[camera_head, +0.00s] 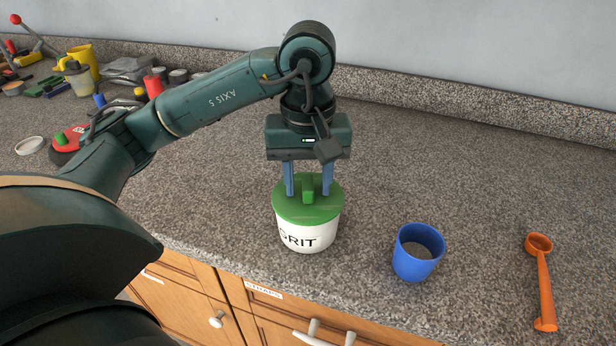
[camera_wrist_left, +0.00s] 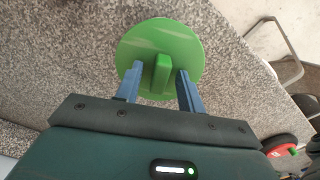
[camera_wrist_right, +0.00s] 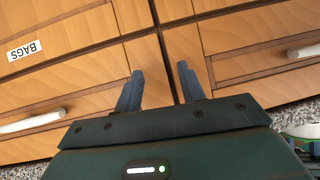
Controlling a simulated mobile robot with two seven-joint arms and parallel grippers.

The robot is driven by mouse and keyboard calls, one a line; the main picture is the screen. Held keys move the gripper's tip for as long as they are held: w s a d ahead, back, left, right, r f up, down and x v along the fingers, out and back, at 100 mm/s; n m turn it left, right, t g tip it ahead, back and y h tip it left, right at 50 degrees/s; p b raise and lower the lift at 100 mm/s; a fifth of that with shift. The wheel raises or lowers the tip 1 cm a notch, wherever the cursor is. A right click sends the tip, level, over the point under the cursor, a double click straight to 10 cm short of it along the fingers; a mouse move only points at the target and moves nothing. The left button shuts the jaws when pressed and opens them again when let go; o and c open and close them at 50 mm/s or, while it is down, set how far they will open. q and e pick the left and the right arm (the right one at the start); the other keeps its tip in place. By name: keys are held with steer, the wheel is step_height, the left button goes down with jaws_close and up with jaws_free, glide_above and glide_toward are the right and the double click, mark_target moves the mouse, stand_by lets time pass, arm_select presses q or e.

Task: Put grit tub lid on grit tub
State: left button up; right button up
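The white grit tub (camera_head: 308,238) stands upright on the speckled counter, its lettering facing the front. The green grit tub lid (camera_head: 325,208) lies on top of the tub and appears level; it also shows in the left wrist view (camera_wrist_left: 185,40). My left gripper (camera_head: 307,192) is open above the lid. Its blue fingers stand on either side of the lid's green grip bar (camera_wrist_left: 161,73), with gaps between. Most of the tub is hidden under the lid in the left wrist view. My right gripper (camera_wrist_right: 157,85) is open and empty in front of the wooden drawers.
A blue cup (camera_head: 414,262) stands right of the tub, and an orange scoop (camera_head: 544,290) lies farther right. Several tools and containers, including a yellow jug (camera_head: 84,62), crowd the back left. The counter behind the tub is clear. Drawers with handles (camera_head: 320,333) lie below the front edge.

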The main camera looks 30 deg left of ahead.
stand_by(0.3)
arm_select(q)
step_height(320, 180, up, 13)
steer(key=p, duration=0.3)
stand_by(0.4)
stand_by(0.5)
